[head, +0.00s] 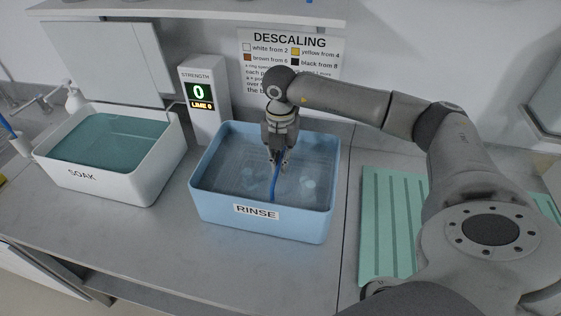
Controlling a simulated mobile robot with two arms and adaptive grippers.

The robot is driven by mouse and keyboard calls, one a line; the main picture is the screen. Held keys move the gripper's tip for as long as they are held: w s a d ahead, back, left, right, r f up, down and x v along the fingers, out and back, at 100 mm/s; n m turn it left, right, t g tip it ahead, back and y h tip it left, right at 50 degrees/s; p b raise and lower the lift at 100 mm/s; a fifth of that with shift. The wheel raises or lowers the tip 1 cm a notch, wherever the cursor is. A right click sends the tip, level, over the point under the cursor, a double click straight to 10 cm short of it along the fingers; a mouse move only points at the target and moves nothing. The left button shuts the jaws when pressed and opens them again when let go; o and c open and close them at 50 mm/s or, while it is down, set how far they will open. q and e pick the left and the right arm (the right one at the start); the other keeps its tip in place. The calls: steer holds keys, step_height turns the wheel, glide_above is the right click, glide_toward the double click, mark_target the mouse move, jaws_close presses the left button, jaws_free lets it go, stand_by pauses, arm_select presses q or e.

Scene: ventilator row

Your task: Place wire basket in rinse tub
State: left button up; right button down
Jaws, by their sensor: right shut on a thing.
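The blue rinse tub (310,222) with the RINSE label stands on the counter in the middle, holding clear water. My right gripper (279,162) points down over the tub's inside and is shut on a slim blue handle (275,184). I take the handle to be part of the wire basket. My left gripper is not in view.
A white soak tub (88,179) with teal liquid stands at the left. A white strength meter (205,97) reading 0 stands behind, between the tubs. A ribbed green mat (390,225) lies at the right, partly under my right arm. A descaling chart (290,57) hangs behind.

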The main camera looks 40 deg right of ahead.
steer(key=shift+d+f, duration=0.1)
steer(key=shift+f, duration=0.7)
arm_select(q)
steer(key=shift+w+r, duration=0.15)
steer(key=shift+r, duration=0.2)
arm_select(e)
steer(key=shift+f, duration=0.2)
steer(key=c, duration=1.6)
jaws_free()
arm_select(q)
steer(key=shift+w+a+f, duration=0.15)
arm_select(e)
steer(key=shift+o, duration=0.2)
steer(key=shift+r, duration=0.1)
